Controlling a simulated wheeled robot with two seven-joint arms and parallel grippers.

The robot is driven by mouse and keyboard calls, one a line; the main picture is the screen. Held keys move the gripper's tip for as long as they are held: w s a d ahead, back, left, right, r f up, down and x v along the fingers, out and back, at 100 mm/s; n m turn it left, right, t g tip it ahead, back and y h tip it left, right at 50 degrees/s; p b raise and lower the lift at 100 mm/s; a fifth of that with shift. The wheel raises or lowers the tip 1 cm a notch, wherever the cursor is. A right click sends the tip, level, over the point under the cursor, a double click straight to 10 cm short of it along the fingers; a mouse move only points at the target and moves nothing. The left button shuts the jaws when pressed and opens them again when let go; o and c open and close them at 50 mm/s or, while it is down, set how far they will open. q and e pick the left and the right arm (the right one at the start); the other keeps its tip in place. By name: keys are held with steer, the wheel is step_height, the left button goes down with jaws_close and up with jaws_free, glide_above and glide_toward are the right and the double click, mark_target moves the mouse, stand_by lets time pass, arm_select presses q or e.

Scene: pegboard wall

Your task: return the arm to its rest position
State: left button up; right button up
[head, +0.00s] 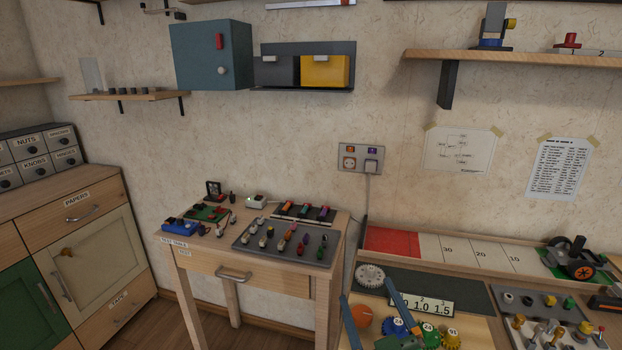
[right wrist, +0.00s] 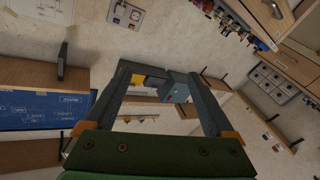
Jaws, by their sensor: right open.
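My right gripper (head: 366,290) is low in the head view, its two long blue-grey fingers pointing up the picture and spread apart over the right-hand bench. In the right wrist view its fingers (right wrist: 155,74) stand wide apart in front of the green palm, with nothing held between them. Through the gap the wall cabinet and the yellow bin show at a distance. Most of my right arm is out of the head view. My left gripper and arm are not in view.
Below the fingers are an orange round piece (head: 360,316), a white gear (head: 370,275) and several coloured gears. A tray of small parts (head: 545,318) lies to the right. The test table (head: 262,285) stands left. A shelf (head: 530,59) juts out above right.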

steer(key=s+d+f+m+g+h, duration=0.2)
steer(key=s+d+f+g, duration=0.1)
steer(key=f, duration=0.3)
steer(key=s+d+f+m+g+h, duration=0.1)
steer(key=s+d+f+g, duration=0.15)
steer(key=f, duration=0.45)
steer(key=s+d+f+g+p, duration=0.3)
steer(key=s+f+g, duration=0.9)
steer(key=s+f, duration=1.9)
steer(key=p, duration=0.3)
steer(key=shift+s+d+f+m+p, duration=0.2)
steer(key=shift+f+m+p, duration=0.1)
steer(key=shift+m, duration=0.1)
